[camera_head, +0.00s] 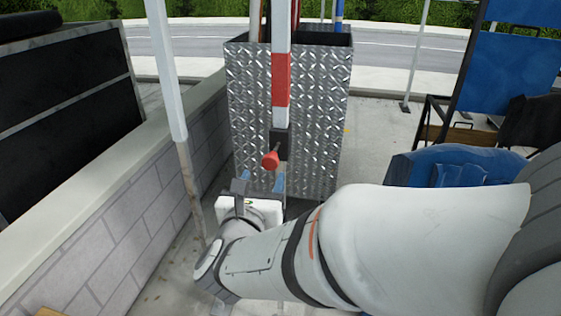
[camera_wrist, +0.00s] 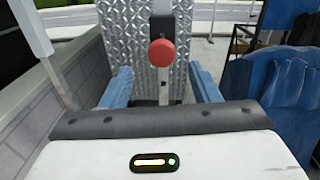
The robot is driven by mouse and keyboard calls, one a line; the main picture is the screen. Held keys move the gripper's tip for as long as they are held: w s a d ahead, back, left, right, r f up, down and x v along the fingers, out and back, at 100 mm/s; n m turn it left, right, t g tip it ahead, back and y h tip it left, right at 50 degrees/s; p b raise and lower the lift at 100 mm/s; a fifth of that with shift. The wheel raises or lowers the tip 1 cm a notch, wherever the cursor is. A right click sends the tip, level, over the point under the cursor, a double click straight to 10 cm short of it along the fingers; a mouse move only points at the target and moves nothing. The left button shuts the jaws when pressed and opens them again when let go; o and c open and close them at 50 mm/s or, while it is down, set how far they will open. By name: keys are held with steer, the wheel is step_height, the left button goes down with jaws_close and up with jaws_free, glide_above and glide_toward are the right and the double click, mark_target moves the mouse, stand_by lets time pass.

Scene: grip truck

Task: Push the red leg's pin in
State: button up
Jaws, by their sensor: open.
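The leg (camera_head: 281,80) is an upright white post with a red band, standing in front of a metal diamond-plate box. A dark bracket (camera_head: 279,144) sits low on it. The pin's red round knob (camera_head: 270,160) sticks out from this bracket toward me, on a short stem. In the wrist view the knob (camera_wrist: 161,53) shows near the top middle, between and beyond my blue fingers. My gripper (camera_head: 263,179) is open and empty, just below the knob in the head view. Its two fingers also show in the wrist view (camera_wrist: 160,76), spread wide and apart from the knob.
The diamond-plate box (camera_head: 320,110) stands behind the leg. A pale post (camera_head: 168,80) stands close on the left, beside a low block wall (camera_head: 120,215). Blue cloth items (camera_head: 450,165) and a dark-framed rack lie to the right. Paved ground shows between.

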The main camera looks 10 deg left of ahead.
mark_target(270, 165)
steer(key=shift+m, duration=0.5)
steer(key=w+p, duration=0.1)
steer(key=w, duration=0.6)
steer(key=shift+w+f, duration=0.1)
steer(key=shift+w, duration=0.05)
jaws_close()
